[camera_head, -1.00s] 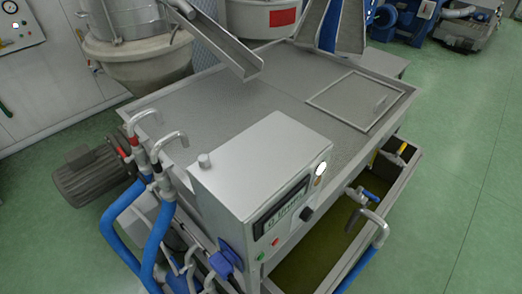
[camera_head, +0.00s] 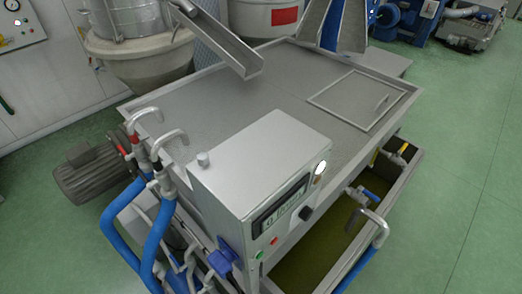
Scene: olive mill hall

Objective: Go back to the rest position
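Neither of my grippers shows in the head view, and no part of my arms is in sight. The steel machine (camera_head: 215,118) fills the middle of the view, with a flat grey top. A control box (camera_head: 258,165) with a display, buttons and a black knob stands at its front. A hatch with a handle (camera_head: 358,98) lies closed on the top at the right.
Blue hoses (camera_head: 158,235) with bent pipes and a motor (camera_head: 92,174) stand at the left. An open trough (camera_head: 403,190) with greenish liquid and valves runs along the right front. A chute (camera_head: 222,42) reaches over the top. Green floor (camera_head: 470,190) is clear at the right.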

